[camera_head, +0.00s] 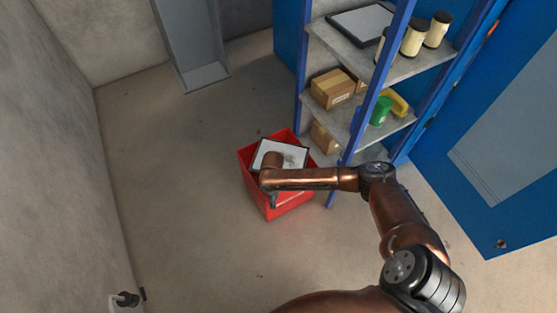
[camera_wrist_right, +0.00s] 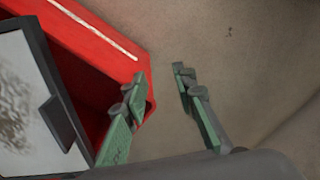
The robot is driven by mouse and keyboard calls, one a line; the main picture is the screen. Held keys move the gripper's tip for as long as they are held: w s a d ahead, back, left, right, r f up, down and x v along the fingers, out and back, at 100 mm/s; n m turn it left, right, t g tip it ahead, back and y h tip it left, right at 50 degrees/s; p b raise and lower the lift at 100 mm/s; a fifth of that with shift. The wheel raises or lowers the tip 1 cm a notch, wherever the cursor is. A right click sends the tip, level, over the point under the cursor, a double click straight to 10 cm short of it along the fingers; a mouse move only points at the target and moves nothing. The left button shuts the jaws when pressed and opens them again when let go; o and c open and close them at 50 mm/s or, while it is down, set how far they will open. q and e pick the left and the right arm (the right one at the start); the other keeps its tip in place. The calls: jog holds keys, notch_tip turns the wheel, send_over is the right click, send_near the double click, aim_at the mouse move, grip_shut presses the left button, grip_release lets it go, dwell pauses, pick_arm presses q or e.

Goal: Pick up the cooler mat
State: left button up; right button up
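A flat grey panel with a dark frame (camera_head: 293,153), which looks like the cooler mat, lies tilted in a red crate (camera_head: 246,165) on the floor. A similar framed panel (camera_head: 362,24) lies on the upper shelf; I cannot tell for sure which is the mat. In the right wrist view the crate's panel (camera_wrist_right: 15,95) is at the left, with a dark tab on its edge. My right gripper (camera_head: 272,203) is over the crate's front side. Its fingers (camera_wrist_right: 160,80) are open and empty beside the crate's corner, with the panel to their left. My left gripper is not in view.
A blue-framed shelf (camera_head: 335,115) stands right behind the crate, holding cardboard boxes (camera_head: 332,88), cream cans (camera_head: 412,37), a green item (camera_head: 380,111) and a yellow item (camera_head: 397,101). A blue door (camera_head: 475,215) stands at the right. Floor left of the crate is clear.

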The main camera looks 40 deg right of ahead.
jog(key=shift+m+t+h, duration=0.3)
jog(key=shift+m+t, duration=0.1)
jog(key=shift+m, duration=0.4)
jog(key=w+d+r, duration=0.8)
jog(key=w+d, duration=0.1)
jog(key=shift+w+d+r, duration=0.1)
jog(key=shift+w+r, duration=0.05)
jog(key=shift+r, duration=0.15)
notch_tip(320, 180, down, 2)
jog(key=shift+f+b, duration=0.1)
jog(key=shift+b, duration=0.6)
notch_tip(320, 180, down, 5)
jog(key=b, duration=0.3)
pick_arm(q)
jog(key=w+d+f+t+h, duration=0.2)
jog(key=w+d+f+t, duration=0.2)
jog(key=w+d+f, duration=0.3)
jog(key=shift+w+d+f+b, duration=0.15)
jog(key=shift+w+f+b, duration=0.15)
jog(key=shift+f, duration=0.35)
pick_arm(e)
jog(key=shift+w, duration=0.1)
jog(key=shift+c, duration=0.2)
grip_shut()
